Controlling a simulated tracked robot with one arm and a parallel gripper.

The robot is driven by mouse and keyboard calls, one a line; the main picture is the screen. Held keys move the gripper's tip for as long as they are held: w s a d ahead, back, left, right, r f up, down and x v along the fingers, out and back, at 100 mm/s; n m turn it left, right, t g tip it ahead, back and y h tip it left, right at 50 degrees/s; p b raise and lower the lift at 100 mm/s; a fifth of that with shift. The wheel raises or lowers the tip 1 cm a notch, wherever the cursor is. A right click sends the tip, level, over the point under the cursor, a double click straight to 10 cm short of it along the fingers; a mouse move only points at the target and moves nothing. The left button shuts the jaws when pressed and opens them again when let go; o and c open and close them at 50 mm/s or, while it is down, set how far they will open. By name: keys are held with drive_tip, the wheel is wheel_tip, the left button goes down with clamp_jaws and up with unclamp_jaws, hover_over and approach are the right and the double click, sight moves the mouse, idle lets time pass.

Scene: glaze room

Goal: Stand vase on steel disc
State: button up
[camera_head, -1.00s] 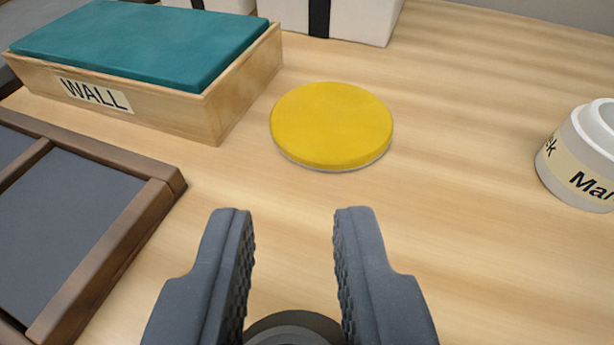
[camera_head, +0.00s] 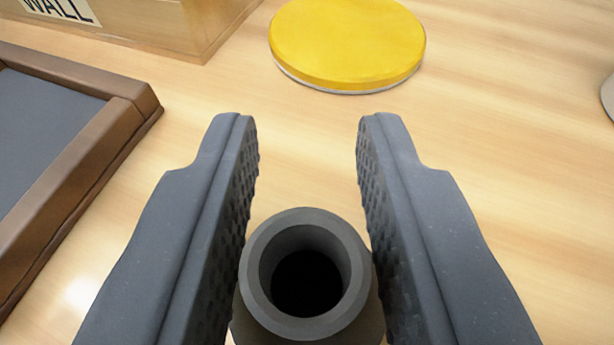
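A dark grey vase (camera_head: 306,318) with a round open mouth stands upright between the fingers of my gripper (camera_head: 307,140). The fingers are apart, one on each side of the vase. Narrow gaps seem to show beside its rim; lower down, contact is hard to judge. The vase's foot is hidden below its rim. A round yellow-topped disc (camera_head: 347,42) with a thin pale grey edge lies flat on the table beyond the fingertips. No bare steel face shows, so I cannot tell whether this is the steel disc. Nothing stands on it.
A brown-framed tray (camera_head: 128,98) with a grey floor lies at the left. A wooden box (camera_head: 150,22) labelled WALL stands at the upper left. A pale object (camera_head: 608,97) is cut off at the right edge. The wooden table right of the gripper is clear.

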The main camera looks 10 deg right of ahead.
drive_tip(key=o, duration=0.3)
drive_tip(key=p+v, duration=0.2)
drive_tip(key=v, duration=1)
drive_tip(key=shift+r, duration=0.1)
